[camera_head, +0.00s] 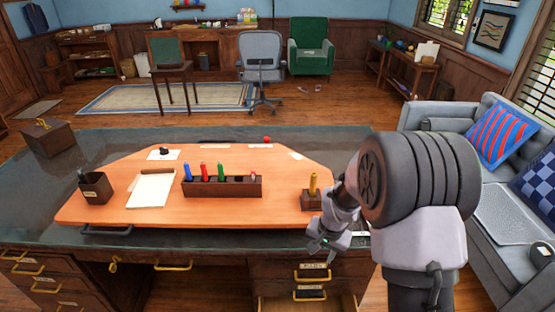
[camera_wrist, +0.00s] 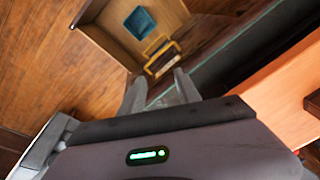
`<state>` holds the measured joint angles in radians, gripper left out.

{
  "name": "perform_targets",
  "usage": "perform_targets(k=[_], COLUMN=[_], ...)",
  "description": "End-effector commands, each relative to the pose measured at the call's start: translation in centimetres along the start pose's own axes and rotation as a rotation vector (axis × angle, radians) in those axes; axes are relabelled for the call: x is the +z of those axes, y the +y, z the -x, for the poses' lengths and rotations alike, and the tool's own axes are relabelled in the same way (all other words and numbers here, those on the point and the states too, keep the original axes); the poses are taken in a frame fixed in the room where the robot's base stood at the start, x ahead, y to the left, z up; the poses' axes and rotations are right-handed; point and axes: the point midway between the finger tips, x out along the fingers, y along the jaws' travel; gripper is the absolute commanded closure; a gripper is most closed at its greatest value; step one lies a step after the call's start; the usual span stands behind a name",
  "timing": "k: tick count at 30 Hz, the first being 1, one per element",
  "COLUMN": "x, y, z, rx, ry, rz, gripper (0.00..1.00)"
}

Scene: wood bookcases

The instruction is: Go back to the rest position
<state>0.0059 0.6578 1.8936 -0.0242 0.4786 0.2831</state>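My gripper (camera_head: 325,243) hangs at the front right edge of the desk (camera_head: 130,145), beside the orange desktop panel (camera_head: 240,208). In the wrist view my gripper (camera_wrist: 158,76) points down, with its two fingers apart and nothing visible between them. Beyond the fingertips is an open drawer (camera_wrist: 112,42) with a tan inside. A blue item (camera_wrist: 140,22) lies in it. Brass-coloured handle parts (camera_wrist: 158,50) show near the fingertips. In the head view the open drawer (camera_head: 285,303) is cut off at the bottom edge.
A rack of coloured markers (camera_head: 225,187), a notepad (camera_head: 151,190), a pen cup (camera_head: 95,187) and a small block with a yellow piece (camera_head: 312,199) stand on the panel. A grey sofa (camera_head: 490,200) is close on the right. Open floor (camera_head: 340,105) lies beyond the desk.

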Motion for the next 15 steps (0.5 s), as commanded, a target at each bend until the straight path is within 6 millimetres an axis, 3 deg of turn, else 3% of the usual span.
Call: perform_targets(k=[1, 3, 6, 10, 12, 15], x=[0.2, 1.7, 5.1, 11.2, 14.3, 17.9], y=[-0.3, -0.2, 0.8, 2.8, 4.0, 5.3], z=[4.9, 11.2, 18.8, 25.9, 28.1, 29.6], rx=[-0.026, -0.058, -0.106, -0.171, -0.203, -0.237], ry=[0.032, 0.064, 0.110, 0.169, 0.197, 0.226], rz=[0.006, 0.016, 0.033, 0.060, 0.075, 0.093], gripper=[0.60, 0.60, 0.60, 0.60, 0.60, 0.60])
